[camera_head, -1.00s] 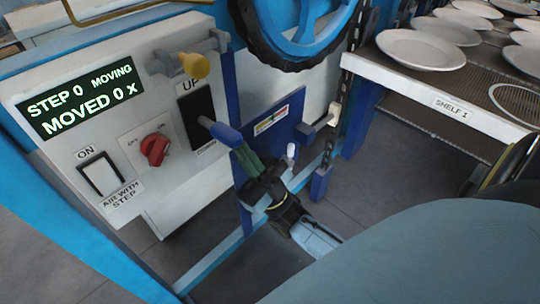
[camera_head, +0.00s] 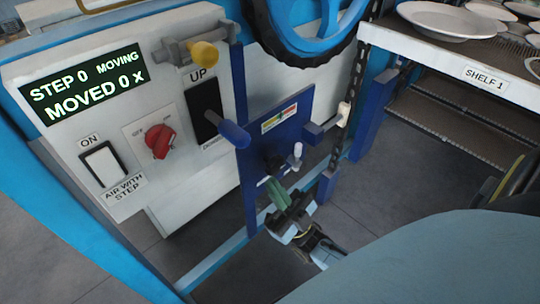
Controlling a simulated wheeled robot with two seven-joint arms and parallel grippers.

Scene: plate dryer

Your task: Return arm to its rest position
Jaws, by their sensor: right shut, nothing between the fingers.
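My right gripper (camera_head: 275,188) is in the lower middle of the head view, in front of the blue plate beside the control panel (camera_head: 125,115). Its green fingers are shut and empty, pointing up and to the left. They are below and to the right of the blue-handled lever (camera_head: 234,134), apart from it. My right arm fills the lower right of the view. My left gripper is not in view.
The panel has a display (camera_head: 83,84) reading "STEP 0 MOVING, MOVED 0 x", a red knob (camera_head: 159,141) and a white ON switch (camera_head: 102,164). A blue wheel (camera_head: 305,28) is above. Shelf 1 (camera_head: 440,56) with plates is at the upper right. Open floor (camera_head: 400,190) lies below it.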

